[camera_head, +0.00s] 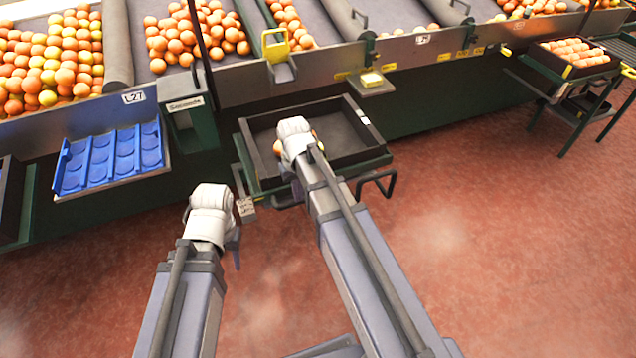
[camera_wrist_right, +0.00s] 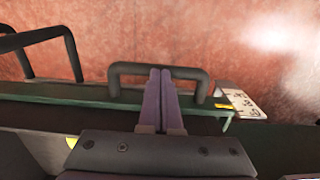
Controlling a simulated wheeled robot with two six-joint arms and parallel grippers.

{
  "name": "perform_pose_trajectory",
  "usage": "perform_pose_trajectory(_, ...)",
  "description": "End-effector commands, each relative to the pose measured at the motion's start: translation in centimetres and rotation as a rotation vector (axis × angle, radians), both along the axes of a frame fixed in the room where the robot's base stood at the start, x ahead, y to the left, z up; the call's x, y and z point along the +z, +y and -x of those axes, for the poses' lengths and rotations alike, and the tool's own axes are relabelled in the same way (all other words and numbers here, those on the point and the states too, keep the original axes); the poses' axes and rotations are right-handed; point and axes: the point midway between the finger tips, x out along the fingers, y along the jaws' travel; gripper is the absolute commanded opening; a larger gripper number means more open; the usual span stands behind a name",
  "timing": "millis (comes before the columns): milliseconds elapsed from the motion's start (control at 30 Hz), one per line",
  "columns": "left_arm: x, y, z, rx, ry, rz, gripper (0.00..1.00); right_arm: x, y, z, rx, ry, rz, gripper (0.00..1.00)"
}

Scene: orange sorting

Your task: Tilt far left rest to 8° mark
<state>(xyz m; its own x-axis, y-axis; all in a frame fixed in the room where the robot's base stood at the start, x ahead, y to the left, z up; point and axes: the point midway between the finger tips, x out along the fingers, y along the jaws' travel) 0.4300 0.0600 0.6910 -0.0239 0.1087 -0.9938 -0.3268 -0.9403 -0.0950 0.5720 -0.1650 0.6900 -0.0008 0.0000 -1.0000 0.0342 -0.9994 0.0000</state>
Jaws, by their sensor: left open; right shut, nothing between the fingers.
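A green-framed rest (camera_head: 376,160) holds a dark, shallow tray (camera_head: 360,108) at the middle of the head view. A white marked plate (camera_head: 246,207) is at its front left corner. In the right wrist view, the plate (camera_wrist_right: 241,102) and a yellow pointer (camera_wrist_right: 222,106) are at right; its figures are too blurred to read. My right gripper (camera_wrist_right: 160,75) is shut and empty, its tips overlapping the black bar handle (camera_wrist_right: 190,73); contact cannot be told. My right arm hides that handle in the head view. My left gripper (camera_head: 235,252) is open and empty, left of the rest, above the floor.
A blue cupped tray (camera_head: 110,160) stands left of the rest. A second black handle (camera_head: 378,183) juts out at the rest's front right. Conveyor lanes of oranges (camera_head: 190,40) run behind.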

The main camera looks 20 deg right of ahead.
Motion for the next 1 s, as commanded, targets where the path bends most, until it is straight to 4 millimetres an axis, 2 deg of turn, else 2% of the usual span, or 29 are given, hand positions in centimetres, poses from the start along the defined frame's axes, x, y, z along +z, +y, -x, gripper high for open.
perform_pose_trajectory(1000,-1.2,0.0,0.0,0.0,0.0,0.0,0.47,-1.2,0.0,-0.1,0.0,-0.003,0.0,0.0)
